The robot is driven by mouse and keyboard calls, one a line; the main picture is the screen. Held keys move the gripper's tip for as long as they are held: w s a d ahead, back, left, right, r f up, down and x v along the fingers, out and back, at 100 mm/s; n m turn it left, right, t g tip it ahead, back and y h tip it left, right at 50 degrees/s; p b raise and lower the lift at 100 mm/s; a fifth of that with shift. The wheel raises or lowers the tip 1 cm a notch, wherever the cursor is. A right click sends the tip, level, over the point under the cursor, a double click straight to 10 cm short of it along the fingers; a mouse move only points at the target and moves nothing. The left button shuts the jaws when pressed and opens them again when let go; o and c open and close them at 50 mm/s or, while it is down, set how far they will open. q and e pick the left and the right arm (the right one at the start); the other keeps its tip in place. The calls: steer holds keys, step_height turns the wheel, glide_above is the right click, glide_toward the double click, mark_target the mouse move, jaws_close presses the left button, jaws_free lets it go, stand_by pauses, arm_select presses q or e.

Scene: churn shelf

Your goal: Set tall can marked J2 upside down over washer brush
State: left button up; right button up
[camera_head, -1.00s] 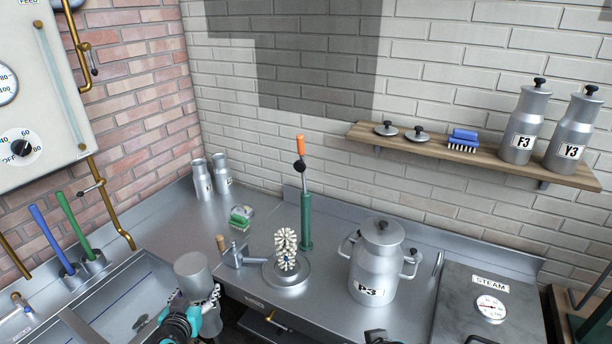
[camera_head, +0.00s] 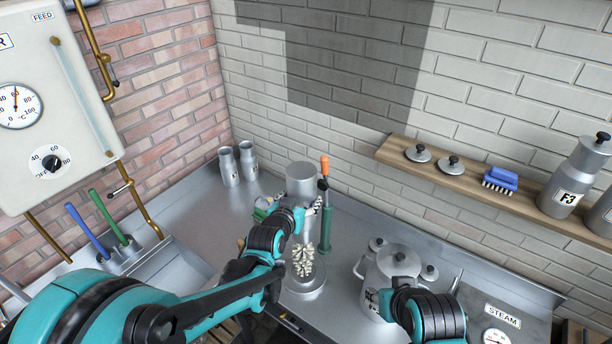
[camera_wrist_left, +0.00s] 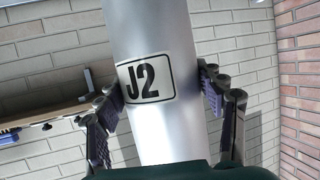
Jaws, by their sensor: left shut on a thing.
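My left gripper (camera_head: 302,203) is shut on the tall grey can (camera_head: 300,178), one finger on each side of it. In the left wrist view the can (camera_wrist_left: 155,45) shows its J2 label. In the head view a broad flat end of the can faces up, and its lower part is hidden by my gripper. The washer brush (camera_head: 303,258) has white bristles and stands upright on a round metal base (camera_head: 304,288). The held can is raised behind the brush and apart from it. My right arm shows at the bottom right, without visible fingers.
A green pump-like post with an orange handle (camera_head: 325,205) stands close to the right of the held can. A wide lidded can (camera_head: 396,262) stands further right. Two small cans (camera_head: 238,164) stand at the back left. A wall shelf (camera_head: 440,178) is at right.

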mark_target(303, 251)
arm_select(q)
step_height(303, 251, down, 22)
steer(key=b, duration=2)
steer(key=shift+s+d, duration=0.1)
steer(key=shift+f+b, duration=0.2)
steer(key=shift+b, duration=0.1)
steer(key=o, duration=0.9)
steer(key=shift+c, duration=0.2)
steer(key=o, duration=0.5)
